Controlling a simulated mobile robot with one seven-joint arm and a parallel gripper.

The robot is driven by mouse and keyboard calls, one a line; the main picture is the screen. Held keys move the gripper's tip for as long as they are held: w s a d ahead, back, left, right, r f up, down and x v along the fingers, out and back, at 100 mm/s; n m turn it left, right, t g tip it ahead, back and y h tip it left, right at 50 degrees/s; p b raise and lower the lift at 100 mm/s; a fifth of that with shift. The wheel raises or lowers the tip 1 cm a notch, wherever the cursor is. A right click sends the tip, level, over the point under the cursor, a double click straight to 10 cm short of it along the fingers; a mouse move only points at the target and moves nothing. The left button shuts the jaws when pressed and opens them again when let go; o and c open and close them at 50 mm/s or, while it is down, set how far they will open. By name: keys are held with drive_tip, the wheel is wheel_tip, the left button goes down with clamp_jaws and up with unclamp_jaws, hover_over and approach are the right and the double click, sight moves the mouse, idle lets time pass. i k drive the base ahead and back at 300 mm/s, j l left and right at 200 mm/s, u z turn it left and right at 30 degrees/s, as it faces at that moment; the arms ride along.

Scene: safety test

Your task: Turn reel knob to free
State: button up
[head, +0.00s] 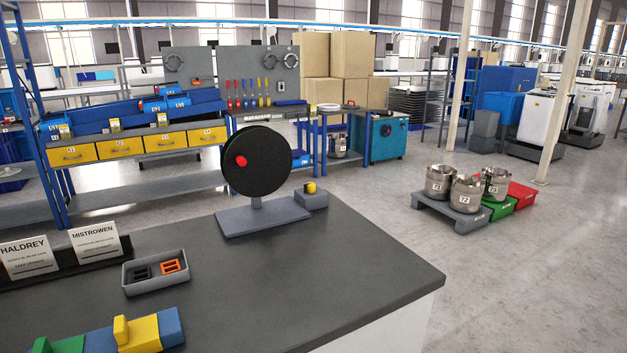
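A black round reel (262,172) stands upright on a grey stand, whose flat base (262,214) rests on the dark worktop near its far edge. A red knob (241,161) sits on the reel's face, left of its centre. A small grey block (311,199) with a yellow knob (310,187) on top stands just right of the reel base. I cannot tell from this view which setting either knob is in. My gripper is not in view.
On the worktop (350,270), a grey tray (156,284) holds black and orange pieces. Two name cards, HALDREY (28,257) and MISTROWEN (95,240), stand at the left. A yellow-and-blue block (138,333) and a green one (68,346) lie in front. The right worktop is clear.

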sight(311, 187)
drive_tip(key=i+l+u, duration=0.2)
drive_tip(key=l, duration=0.65)
drive_tip(key=l+u, duration=0.2)
drive_tip(key=l, duration=0.65)
drive_tip(key=i, duration=0.95)
